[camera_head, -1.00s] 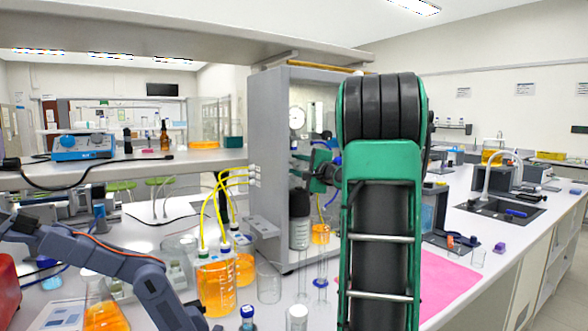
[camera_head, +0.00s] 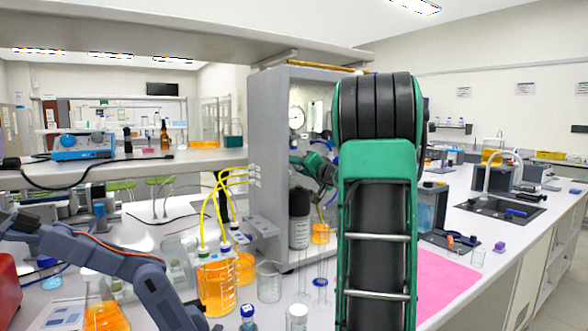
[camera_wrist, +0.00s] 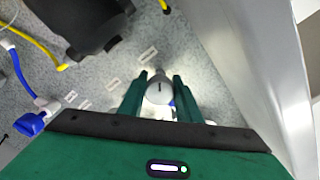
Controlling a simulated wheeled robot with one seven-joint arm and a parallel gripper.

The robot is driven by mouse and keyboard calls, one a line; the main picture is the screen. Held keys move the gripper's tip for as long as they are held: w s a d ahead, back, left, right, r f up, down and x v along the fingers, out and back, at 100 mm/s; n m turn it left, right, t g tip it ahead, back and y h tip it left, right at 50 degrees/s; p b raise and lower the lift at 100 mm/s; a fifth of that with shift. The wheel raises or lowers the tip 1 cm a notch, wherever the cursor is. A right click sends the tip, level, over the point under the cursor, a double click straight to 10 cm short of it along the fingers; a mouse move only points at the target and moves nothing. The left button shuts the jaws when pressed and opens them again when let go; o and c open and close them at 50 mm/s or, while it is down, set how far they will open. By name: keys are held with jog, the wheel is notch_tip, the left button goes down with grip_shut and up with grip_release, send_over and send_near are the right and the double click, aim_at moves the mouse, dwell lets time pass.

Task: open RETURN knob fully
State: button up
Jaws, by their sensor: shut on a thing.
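A round, pale knob (camera_wrist: 159,88) with a short dark mark on its face sits on the grey speckled panel (camera_wrist: 205,60) in the wrist view. My gripper (camera_wrist: 161,80) has its two green fingers on either side of the knob and is shut on it. Small white labels are on the panel near the knob, too small to read, so I cannot tell which one says RETURN. In the head view my green gripper (camera_head: 302,161) reaches into the grey rig cabinet (camera_head: 268,130); the knob itself is hidden there.
A dark round fitting (camera_wrist: 85,22), a yellow tube (camera_wrist: 38,42) and a blue connector (camera_wrist: 32,123) are left of my gripper in the wrist view. A bright metal cabinet wall (camera_wrist: 262,70) stands close on the right. A gauge (camera_head: 296,118) is above my gripper in the head view.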

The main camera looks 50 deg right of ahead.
jog(key=shift+o, duration=0.2)
jog(key=n, duration=0.3)
jog(key=shift+w+a+f+n, duration=0.1)
jog(key=shift+f+n, duration=0.15)
jog(key=shift+n, duration=1.95)
jog(key=o, duration=1)
jog(key=shift+o, duration=0.2)
jog(key=shift+r, duration=0.1)
jog(key=shift+s, duration=0.2)
